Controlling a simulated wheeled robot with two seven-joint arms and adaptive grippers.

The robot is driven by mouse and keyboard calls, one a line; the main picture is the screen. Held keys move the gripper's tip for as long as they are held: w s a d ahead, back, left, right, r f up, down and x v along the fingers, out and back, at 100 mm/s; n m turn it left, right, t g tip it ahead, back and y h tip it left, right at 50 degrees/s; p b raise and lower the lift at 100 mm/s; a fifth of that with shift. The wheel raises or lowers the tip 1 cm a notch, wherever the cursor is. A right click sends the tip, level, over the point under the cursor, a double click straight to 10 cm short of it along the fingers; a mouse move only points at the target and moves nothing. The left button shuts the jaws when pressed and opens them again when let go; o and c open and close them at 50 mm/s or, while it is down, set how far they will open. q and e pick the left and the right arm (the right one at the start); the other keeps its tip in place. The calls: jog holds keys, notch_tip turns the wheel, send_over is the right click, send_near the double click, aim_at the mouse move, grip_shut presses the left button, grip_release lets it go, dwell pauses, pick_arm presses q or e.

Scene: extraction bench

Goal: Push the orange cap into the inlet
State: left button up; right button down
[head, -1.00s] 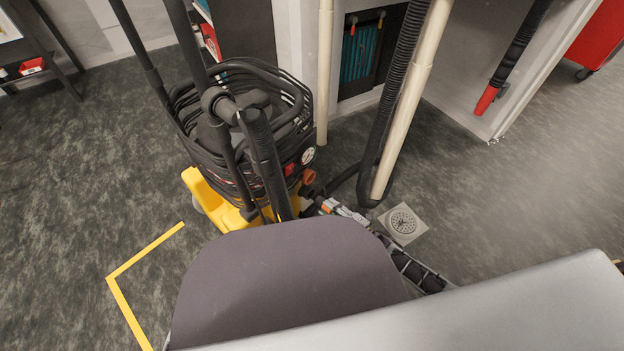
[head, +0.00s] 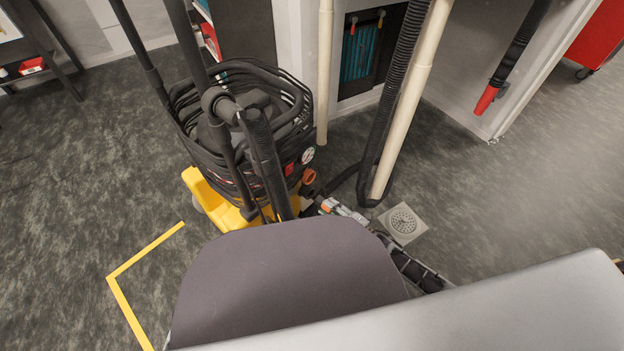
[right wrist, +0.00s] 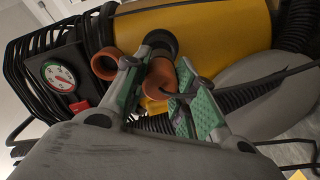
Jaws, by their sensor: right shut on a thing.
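My right gripper (right wrist: 160,76) has green-padded fingers on either side of an orange cap (right wrist: 160,84) and is shut on it. In the head view my right gripper (head: 330,206) is low beside the yellow-based machine, small and partly hidden. A dark round collar (right wrist: 162,40), which may be the inlet, lies right behind the cap. I cannot tell whether the cap is inside it or only near it. An open orange ring-shaped fitting (right wrist: 104,63) is left of the fingers; it also shows in the head view (head: 309,176). My left gripper is not in view.
The machine's yellow body (right wrist: 205,30) stands close behind the fingers. A pressure gauge (right wrist: 59,76) and coiled black hose (head: 270,85) are on it. A cream pipe (head: 408,100) and black ribbed hose (head: 385,130) stand to the right. A floor drain (head: 403,223) is nearby.

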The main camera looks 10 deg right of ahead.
aim_at(319, 200)
jog(key=shift+b+x, duration=0.65)
jog(key=shift+x, duration=2.2)
dwell(0.9)
jog(key=c, duration=1.1)
grip_release()
jog(key=shift+v, duration=6)
